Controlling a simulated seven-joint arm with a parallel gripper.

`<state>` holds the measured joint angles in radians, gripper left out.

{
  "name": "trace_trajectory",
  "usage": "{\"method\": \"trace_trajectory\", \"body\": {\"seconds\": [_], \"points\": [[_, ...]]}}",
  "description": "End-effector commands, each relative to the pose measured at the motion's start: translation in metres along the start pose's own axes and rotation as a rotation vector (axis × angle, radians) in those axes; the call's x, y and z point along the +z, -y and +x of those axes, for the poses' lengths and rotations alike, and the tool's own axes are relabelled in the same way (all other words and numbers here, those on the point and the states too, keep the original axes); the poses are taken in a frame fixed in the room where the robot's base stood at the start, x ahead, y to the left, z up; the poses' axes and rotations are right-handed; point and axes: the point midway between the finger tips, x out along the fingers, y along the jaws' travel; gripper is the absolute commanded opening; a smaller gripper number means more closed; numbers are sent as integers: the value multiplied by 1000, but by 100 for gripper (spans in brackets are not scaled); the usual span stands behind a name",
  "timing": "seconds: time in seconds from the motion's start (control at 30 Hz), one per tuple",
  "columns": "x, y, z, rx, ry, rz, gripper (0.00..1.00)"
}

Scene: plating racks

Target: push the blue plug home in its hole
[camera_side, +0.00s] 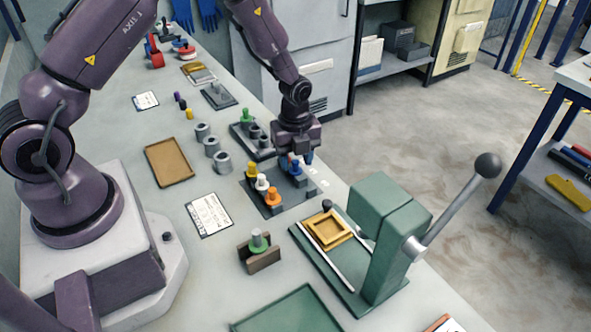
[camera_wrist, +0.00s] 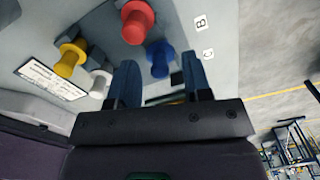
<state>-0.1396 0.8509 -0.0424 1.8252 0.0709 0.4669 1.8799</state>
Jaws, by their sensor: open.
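The blue plug (camera_wrist: 158,57) shows in the wrist view just ahead of my open fingers, in line with the gap between them. In the side view the blue plug (camera_side: 296,168) stands on the dark rack plate (camera_side: 254,200), right under my gripper (camera_side: 298,157), partly hidden by it. In the wrist view my gripper (camera_wrist: 160,68) has its two blue fingers apart, one on each side of the plug's line. I cannot tell whether the fingers touch the plug, or how deep it sits in its hole.
A yellow plug (camera_side: 251,170), a white plug (camera_side: 262,183) and an orange plug (camera_side: 273,197) stand on the same rack. A second rack with a green plug (camera_side: 246,117) is behind. A green lever press (camera_side: 385,235) stands to the right. Grey rings (camera_side: 212,146) lie left.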

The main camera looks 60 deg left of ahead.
Motion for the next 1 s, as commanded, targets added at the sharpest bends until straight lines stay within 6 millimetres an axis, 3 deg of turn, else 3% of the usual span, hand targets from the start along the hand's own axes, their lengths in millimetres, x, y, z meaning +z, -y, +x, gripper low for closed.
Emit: {"method": "trace_trajectory", "body": {"seconds": [0.1,0.37,0.5,0.57,1.0], "points": [[0,0,11,2,0,0,45],[0,0,12,0,0,0,43],[0,0,12,0,0,0,11],[0,0,12,0,0,0,0],[0,0,4,-2,0,-1,0]]}}
